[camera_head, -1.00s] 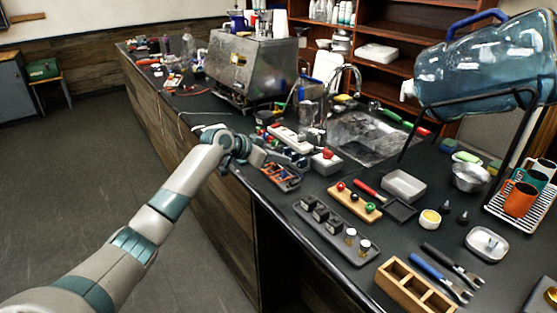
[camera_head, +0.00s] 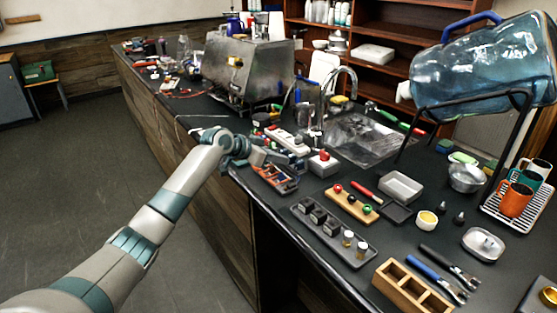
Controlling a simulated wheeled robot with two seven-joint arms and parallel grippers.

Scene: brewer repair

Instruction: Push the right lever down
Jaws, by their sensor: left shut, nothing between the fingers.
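My left gripper (camera_head: 272,158) reaches in from the left, over the front edge of the counter. Its fingers are shut and empty, small and hard to tell from the dark items behind them. It is above and beside a tray of orange and blue parts (camera_head: 277,180). Just beyond it lies a long white unit (camera_head: 287,140) with small red and dark details. I cannot tell which part is the right lever, or whether the gripper touches anything. My right gripper is out of view.
A wooden board with red, black and green knobs (camera_head: 350,206) and a grey tray (camera_head: 333,238) lie to the right. The steel brewer (camera_head: 247,72) stands behind, near a sink (camera_head: 362,140). A large water bottle (camera_head: 485,70) rests on a black stand. Floor at left is clear.

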